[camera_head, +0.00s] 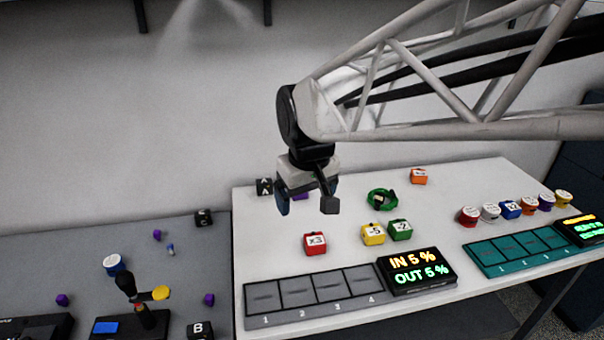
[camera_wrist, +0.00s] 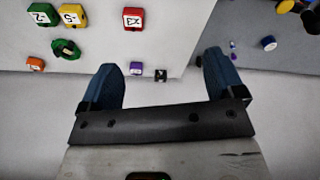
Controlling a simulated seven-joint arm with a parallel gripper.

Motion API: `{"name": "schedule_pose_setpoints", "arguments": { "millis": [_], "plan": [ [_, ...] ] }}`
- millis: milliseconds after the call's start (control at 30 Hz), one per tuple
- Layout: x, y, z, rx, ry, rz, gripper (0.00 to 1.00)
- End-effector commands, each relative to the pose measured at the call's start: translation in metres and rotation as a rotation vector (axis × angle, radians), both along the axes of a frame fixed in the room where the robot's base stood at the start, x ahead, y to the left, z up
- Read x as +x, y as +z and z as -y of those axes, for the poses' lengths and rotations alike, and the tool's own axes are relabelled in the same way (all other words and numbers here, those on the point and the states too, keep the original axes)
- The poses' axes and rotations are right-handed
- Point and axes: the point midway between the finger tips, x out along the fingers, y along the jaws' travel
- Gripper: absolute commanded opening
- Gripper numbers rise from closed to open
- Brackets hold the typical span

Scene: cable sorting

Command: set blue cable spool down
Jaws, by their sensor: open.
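A blue spool-like round piece with a white top (camera_head: 113,264) stands on the grey table at the left. It looks like the blue cable spool, and a blue round piece also shows at the upper right in the wrist view (camera_wrist: 268,43). My gripper (camera_head: 306,204) is open over the back left of the white table, well to the right of that spool. In the wrist view my gripper's blue fingers (camera_wrist: 160,78) are spread with nothing held between them.
Red (camera_head: 315,244), yellow (camera_head: 373,234) and green (camera_head: 400,230) blocks stand before a grey slotted tray (camera_head: 262,318). A green coil (camera_head: 381,199) and orange block (camera_head: 419,176) lie behind. Several coloured pieces line the right by a teal tray (camera_head: 487,265). A joystick (camera_head: 128,287) stands left.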

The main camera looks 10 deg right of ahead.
Motion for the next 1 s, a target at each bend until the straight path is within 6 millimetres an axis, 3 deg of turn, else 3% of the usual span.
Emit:
{"name": "schedule_pose_setpoints", "arguments": {
  "millis": [300,500,700,1000],
  "plan": [
    [-0.086,-0.012,0.048,0.019,-0.176,0.029,0.88],
    [-0.127,-0.024,0.065,0.028,-0.262,0.043,0.88],
    [-0.146,-0.032,0.071,0.032,-0.304,0.048,0.88],
    [-0.148,-0.033,0.072,0.033,-0.308,0.049,0.88]
  ]
}}
